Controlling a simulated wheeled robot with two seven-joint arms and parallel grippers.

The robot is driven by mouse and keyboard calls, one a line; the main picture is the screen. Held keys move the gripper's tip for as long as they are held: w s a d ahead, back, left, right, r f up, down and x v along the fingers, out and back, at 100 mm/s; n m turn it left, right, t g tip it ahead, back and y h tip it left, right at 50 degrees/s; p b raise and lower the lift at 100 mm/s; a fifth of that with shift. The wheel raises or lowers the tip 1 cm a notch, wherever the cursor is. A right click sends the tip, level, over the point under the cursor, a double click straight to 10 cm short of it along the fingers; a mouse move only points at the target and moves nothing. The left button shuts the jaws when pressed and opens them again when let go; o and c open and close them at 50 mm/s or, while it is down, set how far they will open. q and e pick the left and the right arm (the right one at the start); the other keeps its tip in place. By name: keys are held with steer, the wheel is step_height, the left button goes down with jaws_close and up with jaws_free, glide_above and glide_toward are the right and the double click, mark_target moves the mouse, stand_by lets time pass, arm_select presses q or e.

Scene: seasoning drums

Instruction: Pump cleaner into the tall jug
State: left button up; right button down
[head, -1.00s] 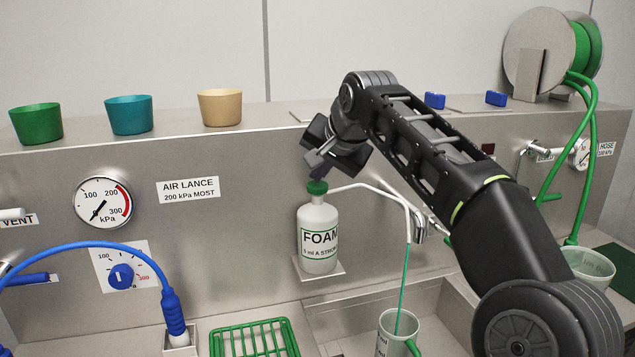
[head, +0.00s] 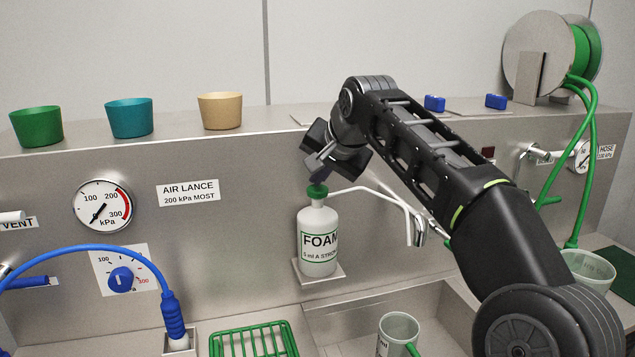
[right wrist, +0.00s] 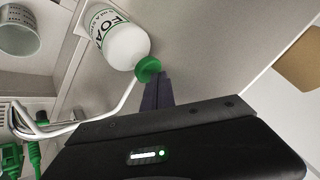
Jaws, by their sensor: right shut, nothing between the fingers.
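The white FOAM bottle (head: 318,262) stands upright on a small shelf on the steel panel. It has a green pump head (head: 317,191) and a long pale spout (head: 385,197) bending down at the right. A pale jug with a green handle (head: 398,328) stands below the spout tip; its lower part is cut off. My right gripper (head: 318,180) is shut and empty, pointing down with its fingertips at the pump head. In the right wrist view, the dark fingers (right wrist: 156,92) meet the green pump head (right wrist: 148,69); exact contact is hard to tell. My left gripper is out of view.
Another pale jug (head: 588,268) stands at the right, partly behind my right arm. Green, teal and tan cups stand on the ledge. A blue hose (head: 100,247) arches at left, beside a green rack (head: 252,340). A hose reel (head: 540,52) stands back right.

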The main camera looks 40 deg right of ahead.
mark_target(319, 190)
steer(key=shift+r+p, duration=0.9)
steer(key=shift+r, duration=0.15)
steer(key=shift+r, duration=0.1)
step_height(319, 190, up, 5)
steer(key=p, duration=0.4)
steer(key=shift+p, duration=0.4)
